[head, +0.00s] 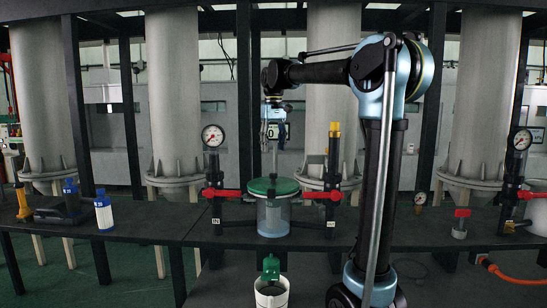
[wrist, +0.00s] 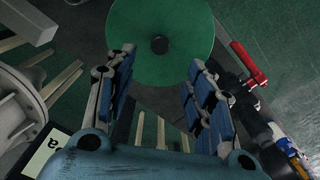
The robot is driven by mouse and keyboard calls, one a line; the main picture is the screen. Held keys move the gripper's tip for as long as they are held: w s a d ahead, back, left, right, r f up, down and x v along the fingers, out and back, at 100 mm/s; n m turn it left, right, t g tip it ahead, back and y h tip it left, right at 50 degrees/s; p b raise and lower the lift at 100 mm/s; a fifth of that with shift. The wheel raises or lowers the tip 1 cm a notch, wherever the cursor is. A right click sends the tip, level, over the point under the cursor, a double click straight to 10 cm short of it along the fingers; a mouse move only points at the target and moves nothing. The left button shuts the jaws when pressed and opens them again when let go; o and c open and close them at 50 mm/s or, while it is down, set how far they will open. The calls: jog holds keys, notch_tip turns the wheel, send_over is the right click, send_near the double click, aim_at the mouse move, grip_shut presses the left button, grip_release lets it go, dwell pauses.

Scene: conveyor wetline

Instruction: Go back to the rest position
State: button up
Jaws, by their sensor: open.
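My gripper (head: 274,138) hangs pointing down above the green-lidded clear jar (head: 272,215), with a clear gap between them. In the wrist view my gripper (wrist: 160,75) is open, its two blue-padded fingers apart with nothing between them. The green lid (wrist: 160,25) with its dark centre knob shows just beyond the fingertips. In the head view the lid (head: 273,186) sits on the jar, which stands on the dark bench between two red-handled valves. My arm reaches in from the right, bent at the elbow.
Red valve handles (head: 222,193) and (head: 322,195) flank the jar, with a pressure gauge (head: 212,135) at left and a yellow-topped pipe (head: 334,145) at right. A blue-white bottle (head: 103,210) stands left. A bucket (head: 271,291) with a green item is below. Large grey columns stand behind.

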jog(key=shift+r, duration=0.45)
jog(key=s+d+f+m+t, duration=0.1)
jog(key=s+d+f+m, duration=0.1)
jog(key=s+d+f, duration=0.85)
jog(key=s+d+f+m+t, duration=0.1)
jog(key=s+d+f+m, duration=0.1)
jog(key=s+d+f, duration=0.85)
jog(key=s+f+m, duration=0.1)
jog(key=s+f, duration=0.9)
jog(key=f, duration=0.4)
jog(key=shift+s+d+f, duration=0.25)
jog(key=shift+s, duration=0.1)
